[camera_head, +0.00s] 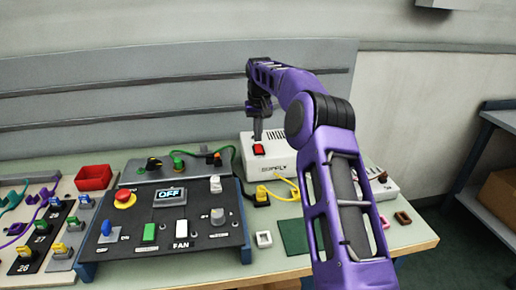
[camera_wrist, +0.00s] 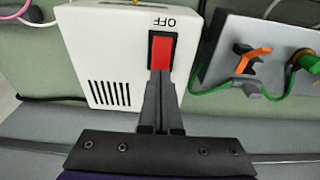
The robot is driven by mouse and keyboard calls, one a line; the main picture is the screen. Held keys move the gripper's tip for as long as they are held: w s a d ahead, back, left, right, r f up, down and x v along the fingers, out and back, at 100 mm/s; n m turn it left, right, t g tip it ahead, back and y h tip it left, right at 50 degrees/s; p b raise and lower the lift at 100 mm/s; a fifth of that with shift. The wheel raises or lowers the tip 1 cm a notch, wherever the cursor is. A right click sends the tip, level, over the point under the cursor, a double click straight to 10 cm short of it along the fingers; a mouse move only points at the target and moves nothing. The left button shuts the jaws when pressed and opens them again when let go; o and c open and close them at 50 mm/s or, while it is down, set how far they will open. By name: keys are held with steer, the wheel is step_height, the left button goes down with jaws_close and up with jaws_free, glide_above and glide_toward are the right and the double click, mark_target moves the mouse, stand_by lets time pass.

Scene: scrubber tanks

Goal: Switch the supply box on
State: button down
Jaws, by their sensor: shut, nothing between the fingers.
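The supply box (camera_head: 280,160) is a white box at the back of the bench, with dark lettering on its front. On its top is a red rocker switch (camera_head: 259,149), which also shows in the wrist view (camera_wrist: 161,50). The word OFF is printed upside down beside the switch's far end in the wrist view. My gripper (camera_head: 257,138) points down with its fingers together and empty. In the wrist view its fingertips (camera_wrist: 160,75) overlap the near end of the switch. I cannot tell whether they press on it. That end is hidden by the fingers.
A black control panel (camera_head: 205,246) with an OFF display (camera_head: 170,196), knobs and buttons stands left of the box. A grey plug board (camera_head: 150,174) with a green cable is behind it. A red bin (camera_head: 93,178) is further left. A yellow cable (camera_head: 284,192) lies before the box.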

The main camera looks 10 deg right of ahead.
mark_target(258, 146)
steer(key=shift+f+b, duration=0.45)
steer(key=shift+f, duration=0.55)
stand_by(0.8)
steer(key=shift+r, duration=0.1)
step_height(258, 146, up, 3)
steer(key=p, duration=0.3)
steer(key=shift+f, duration=0.2)
steer(key=shift+r+p, duration=0.45)
steer(key=shift+r, duration=1.7)
